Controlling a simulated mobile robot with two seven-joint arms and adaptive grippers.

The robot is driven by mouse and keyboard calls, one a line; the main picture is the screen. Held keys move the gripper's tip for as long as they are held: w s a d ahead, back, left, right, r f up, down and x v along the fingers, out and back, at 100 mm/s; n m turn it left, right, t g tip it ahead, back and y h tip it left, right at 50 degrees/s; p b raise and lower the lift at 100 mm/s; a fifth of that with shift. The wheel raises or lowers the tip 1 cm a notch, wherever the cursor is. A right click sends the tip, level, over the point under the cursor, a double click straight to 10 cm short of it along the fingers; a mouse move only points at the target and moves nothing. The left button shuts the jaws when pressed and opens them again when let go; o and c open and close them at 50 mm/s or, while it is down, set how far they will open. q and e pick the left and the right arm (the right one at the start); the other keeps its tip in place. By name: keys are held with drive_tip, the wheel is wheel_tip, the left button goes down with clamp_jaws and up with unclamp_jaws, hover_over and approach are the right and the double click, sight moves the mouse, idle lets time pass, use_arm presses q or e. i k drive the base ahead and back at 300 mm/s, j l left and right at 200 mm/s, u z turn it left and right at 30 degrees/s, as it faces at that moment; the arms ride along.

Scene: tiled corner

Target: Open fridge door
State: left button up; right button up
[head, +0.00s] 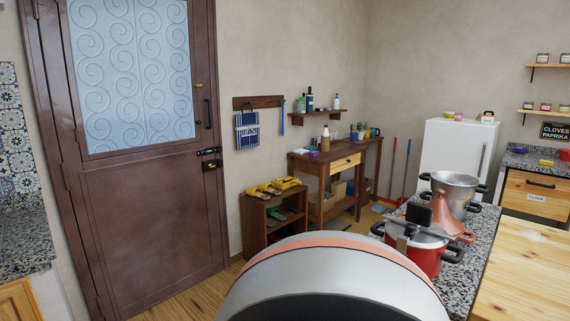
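A white fridge (452,146) stands against the back wall at the right of the head view. Its door looks shut, and a vertical grey handle (480,158) runs along the right side of its front. Pots on the counter hide its lower part. Small jars stand on its top. Neither of my grippers shows in this view.
A speckled counter (481,235) with a steel pot (453,193), a red pot (424,253) and a terracotta tagine lid (456,222) stands between me and the fridge. A wooden side table (316,170), a shoe rack (256,228) and a brown door (150,210) are left.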

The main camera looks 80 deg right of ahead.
sight(466, 148)
drive_tip(key=z, duration=3.7)
drive_tip(key=i+j+u, duration=0.45)
drive_tip(key=j+u, duration=0.15)
drive_tip(key=i+j+u, duration=0.2)
drive_tip(key=u, duration=0.15)
drive_tip(key=i+j+u, duration=0.25)
drive_tip(key=u, duration=0.15)
drive_tip(key=i+j+u, duration=0.2)
drive_tip(key=u, duration=0.15)
drive_tip(key=i+j+z, duration=0.1)
drive_tip(key=i, duration=0.35)
drive_tip(key=i+j+z, duration=0.15)
drive_tip(key=i, duration=0.3)
drive_tip(key=i+j+z, duration=0.1)
drive_tip(key=i, duration=0.35)
drive_tip(key=i+l+z, duration=0.1)
drive_tip(key=i+z, duration=0.6)
drive_tip(key=i+j+z, duration=0.15)
drive_tip(key=i+z, duration=0.2)
drive_tip(key=i+l+z, duration=0.1)
drive_tip(key=i+z, duration=0.4)
drive_tip(key=i, duration=0.15)
drive_tip(key=i+j+z, duration=0.2)
drive_tip(key=i+z, duration=0.25)
drive_tip(key=i, duration=0.15)
